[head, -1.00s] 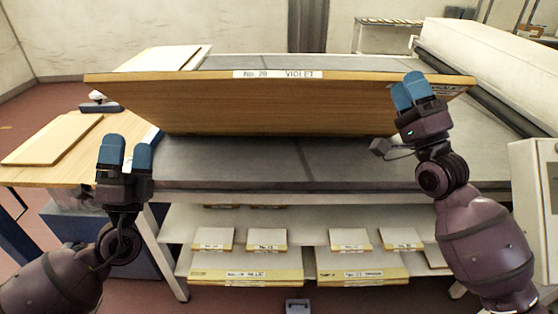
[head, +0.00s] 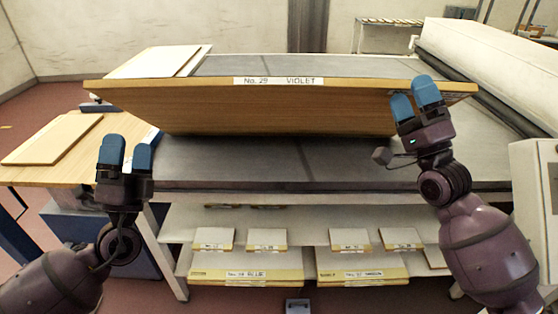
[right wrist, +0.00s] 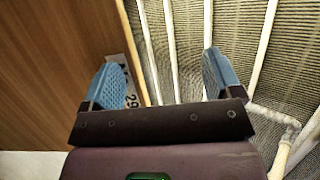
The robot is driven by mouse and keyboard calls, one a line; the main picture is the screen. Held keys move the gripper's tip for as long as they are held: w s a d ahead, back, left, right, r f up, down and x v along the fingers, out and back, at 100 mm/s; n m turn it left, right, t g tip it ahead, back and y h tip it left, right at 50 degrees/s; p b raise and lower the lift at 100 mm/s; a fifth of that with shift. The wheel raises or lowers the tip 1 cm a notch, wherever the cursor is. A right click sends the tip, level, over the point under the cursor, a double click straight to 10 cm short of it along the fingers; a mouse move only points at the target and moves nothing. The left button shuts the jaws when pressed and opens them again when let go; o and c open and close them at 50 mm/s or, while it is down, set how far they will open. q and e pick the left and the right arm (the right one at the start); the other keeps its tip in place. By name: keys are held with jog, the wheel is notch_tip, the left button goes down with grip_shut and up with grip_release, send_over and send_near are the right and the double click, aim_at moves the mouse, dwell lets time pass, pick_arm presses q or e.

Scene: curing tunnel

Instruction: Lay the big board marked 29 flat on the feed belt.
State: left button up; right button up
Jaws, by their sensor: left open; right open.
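The big board marked 29 (head: 270,110), labelled "No. 29 VIOLET", is tilted over the grey feed belt (head: 230,165). Its labelled near edge is raised, its wood underside faces me, and its lower side appears to meet the belt. My right gripper (head: 414,96) is open at the board's right end, in front of it. In the right wrist view the board (right wrist: 50,70) lies left of the open jaws (right wrist: 160,80), with its "29" label beside the left finger; nothing is between the fingers. My left gripper (head: 126,155) is open and empty, left of and below the board.
A wooden side table (head: 40,175) with a board on it stands at left. A shelf under the belt holds several small labelled boards (head: 267,239) and larger ones below. A big pale roller housing (head: 490,75) and a white cabinet (head: 535,190) stand at right.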

pick_arm(q)
jog(key=shift+d, duration=0.1)
pick_arm(e)
jog(key=v, duration=1)
jog(key=shift+s+d, duration=0.2)
jog(key=shift+d, duration=0.1)
pick_arm(q)
jog(key=shift+w, duration=0.15)
jog(key=shift+w+b, duration=1.95)
jog(key=shift+w, duration=1.15)
pick_arm(e)
jog(key=shift+f+h, duration=0.5)
jog(key=shift+f, duration=3.15)
pick_arm(q)
notch_tip(320, 180, down, 6)
jog(key=w+b, duration=0.1)
jog(key=b, duration=0.1)
jog(key=shift+g+b, duration=0.35)
jog(key=shift+g, duration=0.05)
jog(key=c, duration=0.3)
pick_arm(e)
jog(key=w, duration=1.1)
jog(key=shift+a+r+m, duration=0.2)
jog(key=shift+r+m, duration=0.1)
jog(key=shift+w, duration=0.1)
